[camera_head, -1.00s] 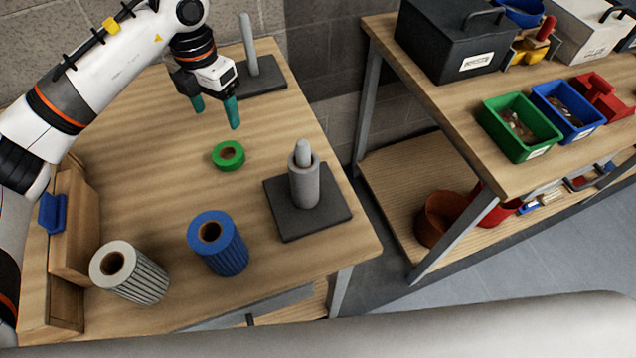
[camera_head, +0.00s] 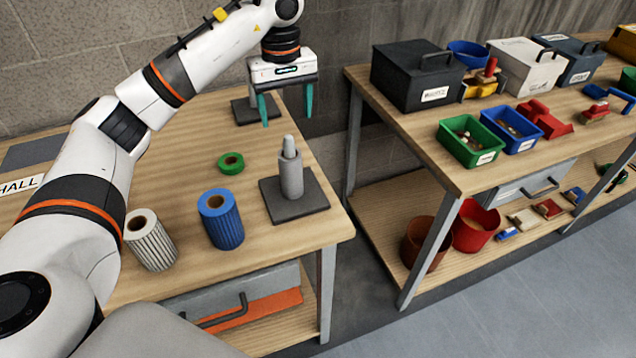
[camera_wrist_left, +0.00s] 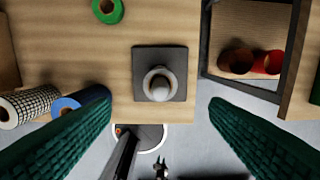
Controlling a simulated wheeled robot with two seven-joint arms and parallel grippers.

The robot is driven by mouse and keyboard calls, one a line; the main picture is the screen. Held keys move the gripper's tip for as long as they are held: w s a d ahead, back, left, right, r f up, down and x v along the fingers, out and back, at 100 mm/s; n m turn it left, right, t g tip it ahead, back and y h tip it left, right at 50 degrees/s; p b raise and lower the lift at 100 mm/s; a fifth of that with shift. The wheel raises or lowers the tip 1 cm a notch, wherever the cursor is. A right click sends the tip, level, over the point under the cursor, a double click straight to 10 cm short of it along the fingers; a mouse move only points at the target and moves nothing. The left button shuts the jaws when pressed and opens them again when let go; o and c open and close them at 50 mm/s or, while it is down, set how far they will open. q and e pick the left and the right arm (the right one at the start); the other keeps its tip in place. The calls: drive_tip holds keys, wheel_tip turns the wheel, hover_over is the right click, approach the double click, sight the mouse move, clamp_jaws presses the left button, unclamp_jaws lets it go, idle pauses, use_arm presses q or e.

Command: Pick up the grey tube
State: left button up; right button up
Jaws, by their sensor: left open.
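The grey tube (camera_head: 291,180) stands upright around a peg on a dark square base (camera_head: 313,204) near the table's right edge. The rounded peg top sticks out above it. In the wrist view the grey tube (camera_wrist_left: 150,78) shows from above, between and beyond my fingers. My left gripper (camera_head: 288,112) is open and empty, fingers pointing down, higher than the tube and apart from it. Its green fingers also show wide apart in the wrist view (camera_wrist_left: 160,118). My right gripper is not in view.
A blue ribbed tube (camera_head: 224,228) and a white ribbed tube (camera_head: 153,247) stand at the table's front. A green ring (camera_head: 231,163) lies behind them. A second peg stand (camera_head: 242,113) is at the back. A shelf bench (camera_head: 460,170) with boxes and bins stands right, across a gap.

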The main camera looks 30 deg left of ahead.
sight(290, 155)
use_arm(q)
drive_tip(key=f, duration=0.4)
drive_tip(key=f+p, duration=0.1)
drive_tip(key=shift+w+a+f, duration=0.2)
drive_tip(key=shift+a+f, duration=0.05)
drive_tip(key=shift+f, duration=0.15)
drive_tip(key=shift+s+d+f, duration=0.1)
drive_tip(key=shift+s+f, duration=0.05)
drive_tip(key=shift+f, duration=0.3)
wheel_tip(290, 155, down, 4)
drive_tip(key=shift+d+f+p, duration=0.15)
drive_tip(key=shift+f+p, duration=0.1)
drive_tip(key=shift+p, duration=0.95)
drive_tip(key=shift+f, duration=0.25)
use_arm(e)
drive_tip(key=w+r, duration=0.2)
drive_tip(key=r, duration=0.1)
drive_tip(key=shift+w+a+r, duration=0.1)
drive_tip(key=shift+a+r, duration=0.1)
use_arm(q)
drive_tip(key=shift+c, duration=0.5)
drive_tip(key=c, duration=1.2)
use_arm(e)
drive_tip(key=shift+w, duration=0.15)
